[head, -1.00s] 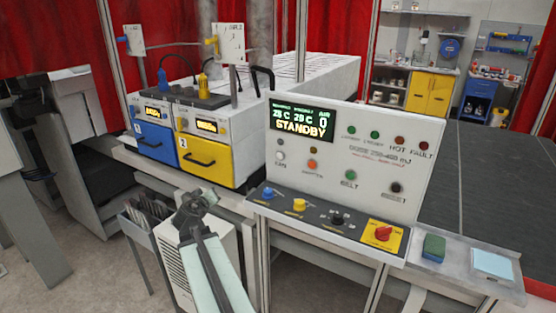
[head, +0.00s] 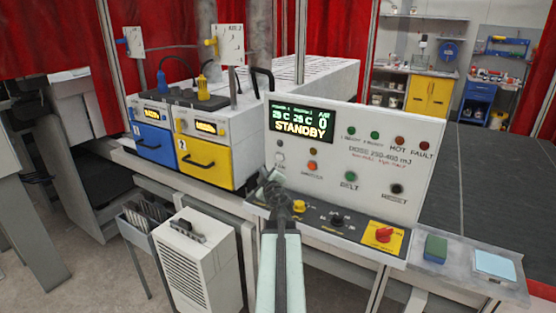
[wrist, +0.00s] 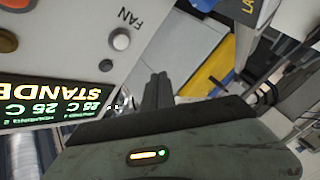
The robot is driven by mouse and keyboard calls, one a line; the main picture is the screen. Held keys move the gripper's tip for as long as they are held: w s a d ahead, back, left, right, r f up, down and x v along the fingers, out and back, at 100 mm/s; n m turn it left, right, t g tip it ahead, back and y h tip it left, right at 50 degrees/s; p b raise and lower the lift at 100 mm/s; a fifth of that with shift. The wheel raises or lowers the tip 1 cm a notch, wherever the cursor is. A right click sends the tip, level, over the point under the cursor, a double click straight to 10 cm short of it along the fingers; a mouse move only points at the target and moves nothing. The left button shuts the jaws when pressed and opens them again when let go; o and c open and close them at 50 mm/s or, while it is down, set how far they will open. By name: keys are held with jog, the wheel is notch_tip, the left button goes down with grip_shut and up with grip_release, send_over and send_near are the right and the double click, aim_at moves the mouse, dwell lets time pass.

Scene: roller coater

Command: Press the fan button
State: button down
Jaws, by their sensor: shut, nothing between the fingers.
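The fan button (wrist: 121,39) is a round white button on the pale control panel, beside its FAN label in the wrist view. In the head view the fan button (head: 280,157) shows just above my gripper, and its label is partly covered. My gripper (head: 268,178) is in front of the panel's lower left part. In the wrist view my gripper (wrist: 158,76) is shut and empty, with its fingertips beside the fan button in the picture. How far the tips are from the panel is unclear.
The display (head: 301,121) reads STANDBY. An orange button (head: 312,166) and a green belt button (head: 350,176) are to the right of the fan button. A sloped console with knobs and a red switch (head: 383,235) juts out below. A yellow drawer unit (head: 215,160) stands left.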

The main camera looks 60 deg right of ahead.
aim_at(279, 157)
jog(key=d, duration=0.8)
jog(key=shift+d, duration=0.25)
jog(key=shift+d, duration=0.1)
dwell(1.6)
jog(key=shift+d, duration=0.3)
jog(key=shift+d, duration=0.45)
dwell(0.5)
dwell(0.3)
jog(key=shift+a, duration=0.85)
jog(key=shift+a, duration=0.1)
